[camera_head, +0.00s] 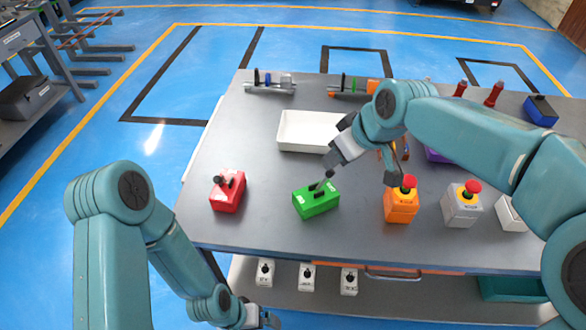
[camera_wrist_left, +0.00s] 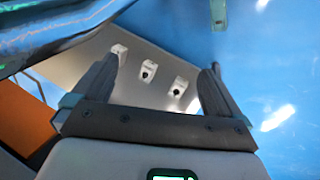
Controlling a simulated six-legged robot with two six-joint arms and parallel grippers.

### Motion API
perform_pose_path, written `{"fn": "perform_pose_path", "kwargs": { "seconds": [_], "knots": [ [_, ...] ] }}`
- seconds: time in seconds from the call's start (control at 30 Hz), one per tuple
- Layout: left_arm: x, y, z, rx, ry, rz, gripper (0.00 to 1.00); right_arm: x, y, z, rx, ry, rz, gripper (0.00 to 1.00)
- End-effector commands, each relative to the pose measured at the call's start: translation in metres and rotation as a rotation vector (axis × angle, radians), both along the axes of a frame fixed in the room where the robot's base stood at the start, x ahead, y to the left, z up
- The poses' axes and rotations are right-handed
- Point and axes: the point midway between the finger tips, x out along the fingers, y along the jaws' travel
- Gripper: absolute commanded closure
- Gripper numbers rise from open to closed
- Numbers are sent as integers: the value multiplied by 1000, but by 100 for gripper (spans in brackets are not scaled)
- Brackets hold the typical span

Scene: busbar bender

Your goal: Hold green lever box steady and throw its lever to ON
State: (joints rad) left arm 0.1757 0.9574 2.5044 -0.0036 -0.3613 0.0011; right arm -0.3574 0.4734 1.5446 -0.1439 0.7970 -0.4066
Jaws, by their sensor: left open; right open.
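The green lever box (camera_head: 316,203) stands on the grey table near its front edge, between a red box and an orange box. Its dark lever (camera_head: 324,179) sticks up from the top and leans toward the back right. I cannot read its ON marking. My right gripper (camera_head: 334,160) is open just above and behind the lever; whether it touches the knob is unclear. My left gripper (camera_head: 266,319) is low in front of the table, apart from the green box. In the left wrist view its two fingers (camera_wrist_left: 160,75) are spread with nothing between them.
A red lever box (camera_head: 228,194) stands left of the green box. An orange button box (camera_head: 401,206) and a grey one (camera_head: 461,207) stand right. A white tray (camera_head: 307,148) lies behind. Several small white boxes (camera_head: 307,278) sit on the lower shelf. The tabletop between red and green boxes is clear.

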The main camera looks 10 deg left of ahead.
Motion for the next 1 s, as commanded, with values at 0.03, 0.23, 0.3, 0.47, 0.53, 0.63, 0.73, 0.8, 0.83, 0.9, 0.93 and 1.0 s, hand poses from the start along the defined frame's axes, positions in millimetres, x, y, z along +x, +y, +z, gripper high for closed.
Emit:
{"fn": "perform_pose_path", "kwargs": {
  "seconds": [0.03,0.23,0.3,0.47,0.53,0.63,0.73,0.8,0.83,0.9,0.93,1.0],
  "knots": [
    [0,1,0,2,9,11,0,-1,-1,0,0,0,0,57],
    [-5,10,6,8,224,248,0,-4,-4,0,1,0,-1,57],
    [-6,11,16,-9,360,397,0,-4,-4,0,1,0,-1,57],
    [15,-10,62,-193,696,779,0,-4,-4,0,0,0,-1,57],
    [35,-22,91,-313,836,920,0,-3,-3,0,0,0,-1,57],
    [73,-33,141,-528,1023,1071,0,-3,-2,-1,1,1,0,57],
    [117,-29,182,-737,1082,1188,0,-2,-1,-1,1,1,0,57],
    [147,-18,195,-840,1010,1284,0,-1,-1,-1,1,1,0,57],
    [157,-12,199,-876,979,1321,0,-1,-1,-1,1,1,0,57],
    [178,1,207,-942,916,1393,0,-1,0,-1,1,1,0,57],
    [185,6,210,-965,894,1418,0,0,0,0,1,1,0,57],
    [196,15,215,-1004,856,1464,0,0,0,0,1,1,0,57]
  ]
}}
